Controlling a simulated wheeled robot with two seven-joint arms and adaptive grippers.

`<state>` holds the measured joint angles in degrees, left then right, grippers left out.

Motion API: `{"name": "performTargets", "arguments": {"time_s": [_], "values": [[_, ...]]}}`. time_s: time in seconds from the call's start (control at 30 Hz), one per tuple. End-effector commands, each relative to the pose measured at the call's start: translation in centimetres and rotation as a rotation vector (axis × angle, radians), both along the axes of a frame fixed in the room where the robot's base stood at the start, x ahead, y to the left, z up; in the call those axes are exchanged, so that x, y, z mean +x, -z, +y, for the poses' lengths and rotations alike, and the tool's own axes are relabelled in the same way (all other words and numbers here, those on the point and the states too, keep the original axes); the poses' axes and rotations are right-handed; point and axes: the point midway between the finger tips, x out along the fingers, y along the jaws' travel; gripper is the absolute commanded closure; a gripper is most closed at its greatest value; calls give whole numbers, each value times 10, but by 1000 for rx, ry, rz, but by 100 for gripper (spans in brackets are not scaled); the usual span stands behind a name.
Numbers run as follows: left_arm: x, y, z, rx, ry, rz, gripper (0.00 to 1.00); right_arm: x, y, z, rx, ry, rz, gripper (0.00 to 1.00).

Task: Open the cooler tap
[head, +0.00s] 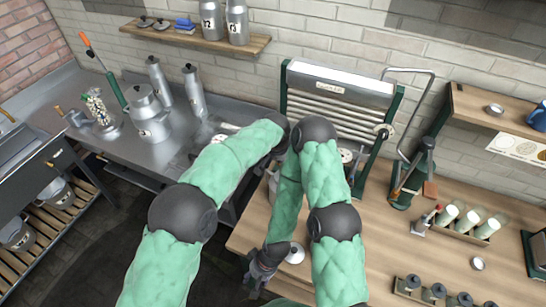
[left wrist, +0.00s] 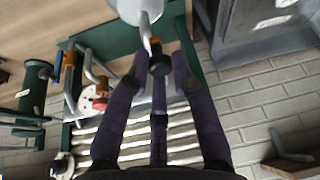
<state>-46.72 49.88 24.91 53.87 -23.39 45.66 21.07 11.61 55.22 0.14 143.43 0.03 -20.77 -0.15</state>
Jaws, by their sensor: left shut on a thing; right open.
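My left gripper (left wrist: 159,66) is shut on a small dark piece with an orange end, which looks like the cooler tap (left wrist: 157,45). How far the tap is turned I cannot tell. In the head view the left gripper is hidden behind my arms. My right gripper (head: 262,272) is open, low over the wooden counter's near left edge, away from the cooler.
A pale round vessel (left wrist: 140,8) is close to the tap. A bent metal pipe (head: 409,110) stands right of the cooler. A bottle rack (head: 462,228) and dark-topped jars (head: 436,292) stand on the counter (head: 385,240). Metal cans (head: 148,115) stand at left.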

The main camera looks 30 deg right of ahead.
Motion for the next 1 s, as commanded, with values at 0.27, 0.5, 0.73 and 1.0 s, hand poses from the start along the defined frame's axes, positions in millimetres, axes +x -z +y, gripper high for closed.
{"name": "performTargets", "arguments": {"time_s": [0.27, 0.5, 0.73, 1.0], "values": [[0, -4, -4, -8, -6, -6, 100, 0, 0, 0, 0, 0, 0, 52], [1, -5, -3, -9, -6, -7, 56, 0, 0, 0, 0, 0, 0, 52], [0, -2, -2, -4, -6, -3, 52, 0, 0, 0, 0, 0, 0, 52], [1, -14, -3, -5, -6, -5, 52, 0, 0, 0, 0, 0, 0, 52]]}}
